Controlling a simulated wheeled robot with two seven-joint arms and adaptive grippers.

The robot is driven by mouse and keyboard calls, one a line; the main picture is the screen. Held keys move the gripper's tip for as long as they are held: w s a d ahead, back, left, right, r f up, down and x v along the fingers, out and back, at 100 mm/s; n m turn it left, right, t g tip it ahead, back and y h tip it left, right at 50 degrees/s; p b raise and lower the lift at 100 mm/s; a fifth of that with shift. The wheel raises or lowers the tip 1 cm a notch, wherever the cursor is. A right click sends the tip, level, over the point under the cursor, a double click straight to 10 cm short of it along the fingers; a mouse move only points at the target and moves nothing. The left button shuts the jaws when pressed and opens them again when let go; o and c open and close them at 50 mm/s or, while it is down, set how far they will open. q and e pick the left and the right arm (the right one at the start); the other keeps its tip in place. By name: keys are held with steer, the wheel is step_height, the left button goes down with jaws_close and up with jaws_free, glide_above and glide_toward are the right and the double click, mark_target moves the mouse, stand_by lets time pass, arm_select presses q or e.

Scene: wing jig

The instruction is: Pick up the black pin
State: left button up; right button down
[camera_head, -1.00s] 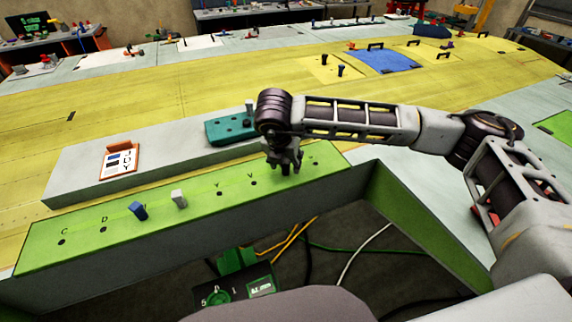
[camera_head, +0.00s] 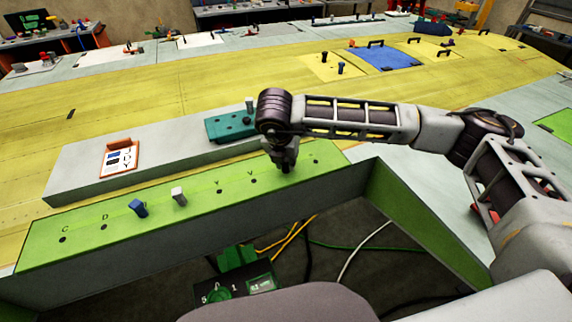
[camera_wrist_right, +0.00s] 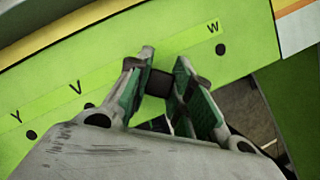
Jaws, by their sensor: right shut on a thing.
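The black pin (camera_wrist_right: 159,83) is a dark block-like piece between my right gripper's fingertips in the right wrist view. My right gripper (camera_head: 286,168) is over the green rail (camera_head: 80,245) in the head view. It also shows in the wrist view (camera_wrist_right: 161,84), with both fingers closed on the pin, between the holes marked V (camera_wrist_right: 88,106) and W (camera_wrist_right: 220,48). In the head view the fingers hide the pin. Whether its lower end sits in a hole cannot be told. My left gripper is not in view.
A blue pin (camera_head: 138,208) and a grey pin (camera_head: 179,197) stand in the rail to the left. A teal block (camera_head: 228,127) lies behind, near my right wrist. An orange-framed card (camera_head: 119,160) stands on the grey ledge. Cables lie below the rail.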

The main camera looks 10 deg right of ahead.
steer(key=shift+r+b, duration=1.2)
steer(key=shift+r, duration=3.8)
